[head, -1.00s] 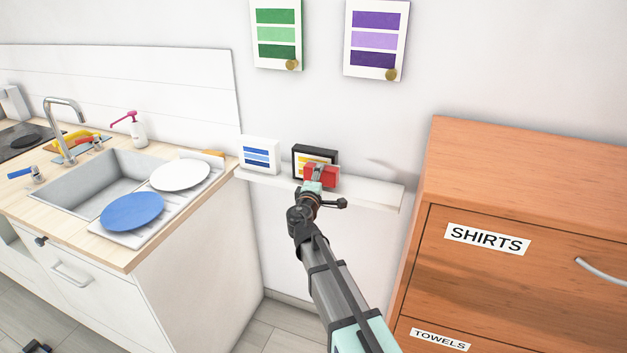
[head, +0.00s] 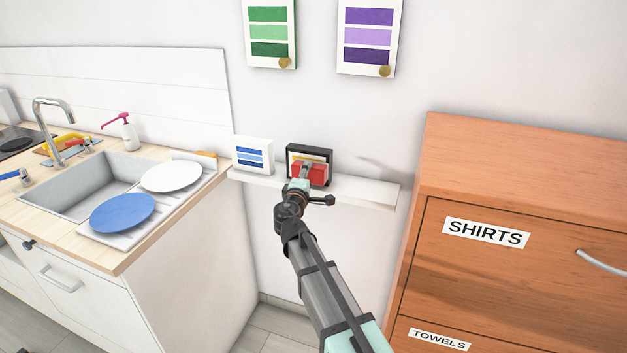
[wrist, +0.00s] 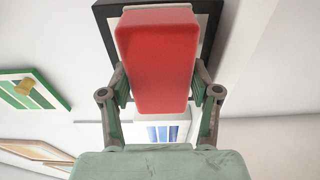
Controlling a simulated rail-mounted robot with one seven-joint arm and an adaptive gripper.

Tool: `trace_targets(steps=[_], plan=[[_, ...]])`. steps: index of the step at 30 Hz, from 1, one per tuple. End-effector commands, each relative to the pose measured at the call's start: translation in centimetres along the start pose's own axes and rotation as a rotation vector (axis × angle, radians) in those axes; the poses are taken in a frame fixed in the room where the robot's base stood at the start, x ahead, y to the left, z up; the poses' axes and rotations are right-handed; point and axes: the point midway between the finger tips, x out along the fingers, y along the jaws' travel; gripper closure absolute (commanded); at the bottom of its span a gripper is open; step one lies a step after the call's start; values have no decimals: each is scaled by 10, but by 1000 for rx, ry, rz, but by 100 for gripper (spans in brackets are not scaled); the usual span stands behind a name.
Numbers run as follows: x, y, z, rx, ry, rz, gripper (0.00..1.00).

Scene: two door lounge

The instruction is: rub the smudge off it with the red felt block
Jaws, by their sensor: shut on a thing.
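My gripper (head: 305,170) is shut on the red felt block (head: 316,176), which also fills the upper middle of the wrist view (wrist: 157,60). The block is in front of a small black-framed picture (head: 310,149) on the white wall ledge and hides much of its face. A strip of yellow shows above the block. The black frame (wrist: 211,25) shows behind the block in the wrist view. I cannot tell whether block and picture touch, and I see no smudge on its visible part. Round brownish-gold spots mark the green-striped picture (head: 270,33) and the purple-striped picture (head: 368,37) on the wall.
A white picture with blue stripes (head: 252,155) stands left of the black frame on the ledge (head: 365,191). A wooden drawer cabinet (head: 520,190) is close on the right. A counter with a sink (head: 85,182) and plates is on the left.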

Motion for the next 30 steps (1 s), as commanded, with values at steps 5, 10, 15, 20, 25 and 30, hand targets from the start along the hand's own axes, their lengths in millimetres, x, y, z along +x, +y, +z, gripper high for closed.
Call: trace_targets(steps=[5, 10, 15, 20, 25, 30], plan=[[1, 0, -5, 0, 0, 1, 66], [3, -1, -15, 2, 1, 1, 66], [4, -1, -30, 1, 1, 0, 66], [5, 0, -38, 0, 0, 0, 66], [4, 1, -39, 0, 0, 0, 66], [4, 0, -39, 0, 0, 0, 66]])
